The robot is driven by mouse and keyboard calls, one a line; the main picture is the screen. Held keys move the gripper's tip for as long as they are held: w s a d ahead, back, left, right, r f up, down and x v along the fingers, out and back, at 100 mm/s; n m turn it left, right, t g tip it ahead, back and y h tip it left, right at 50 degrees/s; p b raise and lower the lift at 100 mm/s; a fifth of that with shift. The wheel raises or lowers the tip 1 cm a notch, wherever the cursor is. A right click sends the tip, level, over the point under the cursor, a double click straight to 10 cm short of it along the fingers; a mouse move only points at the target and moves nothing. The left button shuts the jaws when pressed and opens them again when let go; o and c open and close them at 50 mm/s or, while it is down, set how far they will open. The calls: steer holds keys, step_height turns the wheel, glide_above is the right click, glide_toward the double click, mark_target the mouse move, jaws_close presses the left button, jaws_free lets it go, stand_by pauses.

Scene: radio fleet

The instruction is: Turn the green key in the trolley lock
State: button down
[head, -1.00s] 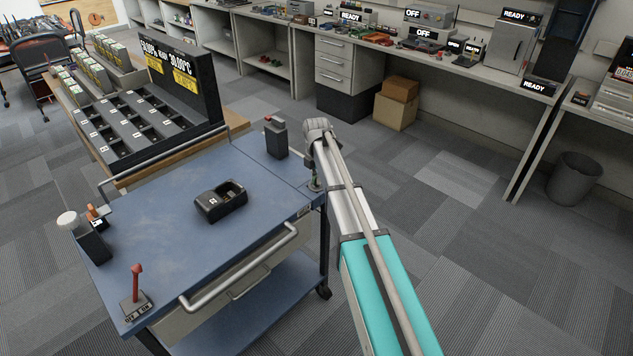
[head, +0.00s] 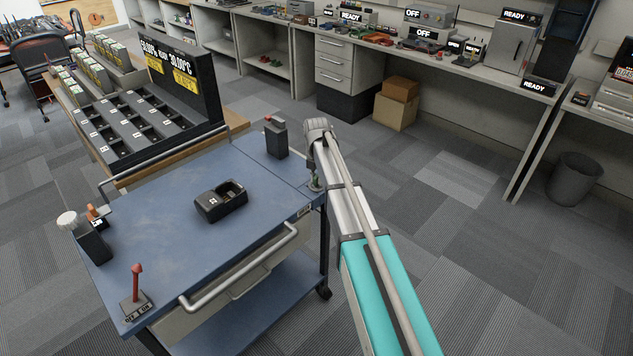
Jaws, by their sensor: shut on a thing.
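The blue-topped trolley (head: 160,200) stands at the left centre in the head view. My arm reaches over its right side. My gripper (head: 315,184) points down at the trolley's right front corner, where the lock is, and is shut on the green key. The fingers are small and partly behind my arm, so the key and lock are mostly hidden. I cannot tell how far the key is turned. A small pale label (head: 304,210) shows on the trolley's front edge just below.
A black charger cradle (head: 221,203), a dark radio-like block (head: 277,140), a red lever (head: 136,285) and a dark block with a white knob (head: 92,243) stand on the trolley. A charging rack (head: 140,130) is behind. Carpet to the right is open up to the bin (head: 574,180).

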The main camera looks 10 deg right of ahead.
steer(key=c, duration=0.6)
jaws_free()
